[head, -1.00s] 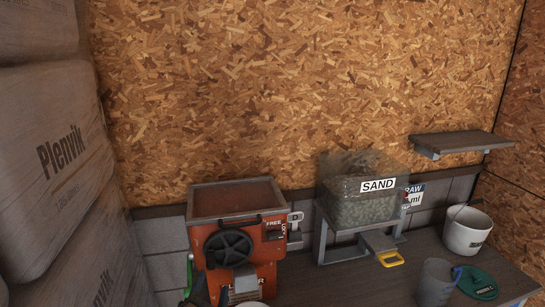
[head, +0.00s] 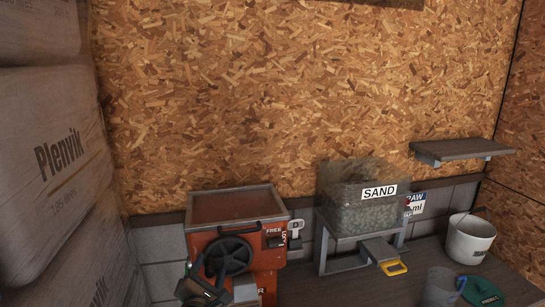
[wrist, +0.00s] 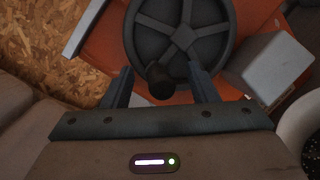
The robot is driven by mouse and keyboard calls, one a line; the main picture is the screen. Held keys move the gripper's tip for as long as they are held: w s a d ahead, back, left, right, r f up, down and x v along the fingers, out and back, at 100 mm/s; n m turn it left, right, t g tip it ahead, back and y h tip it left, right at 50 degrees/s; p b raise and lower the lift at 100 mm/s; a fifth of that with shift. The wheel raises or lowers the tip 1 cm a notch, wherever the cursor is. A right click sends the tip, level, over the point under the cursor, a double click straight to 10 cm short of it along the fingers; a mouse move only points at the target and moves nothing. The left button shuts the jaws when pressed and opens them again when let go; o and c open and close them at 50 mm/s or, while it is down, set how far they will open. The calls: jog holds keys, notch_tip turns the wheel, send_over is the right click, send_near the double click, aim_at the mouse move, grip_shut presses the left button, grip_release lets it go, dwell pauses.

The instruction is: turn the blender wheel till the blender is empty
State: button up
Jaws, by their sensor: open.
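The orange blender (head: 262,262) stands at the lower middle of the head view, with an open hopper (head: 234,204) on top that shows reddish-brown inside. Its black spoked wheel (head: 228,256) is on the front face; the wheel (wrist: 181,30) also fills the top of the wrist view. A dark knob (wrist: 160,82) sticks out from the wheel's rim. My gripper (wrist: 158,80) is open, with one finger on each side of the knob. In the head view my gripper (head: 205,280) is at the wheel's lower left. Whether a finger touches the knob cannot be told.
A sand box (head: 362,208) on a metal stand with a yellow-handled slide (head: 393,267) is right of the blender. A white bucket (head: 470,238), a grey cup (head: 440,287) and a green item (head: 482,292) are farther right. Stacked bags (head: 50,150) wall off the left side.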

jog(key=shift+d, duration=0.1)
jog(key=c, duration=0.8)
jog(key=shift+c, duration=0.2)
jog(key=shift+w, duration=0.1)
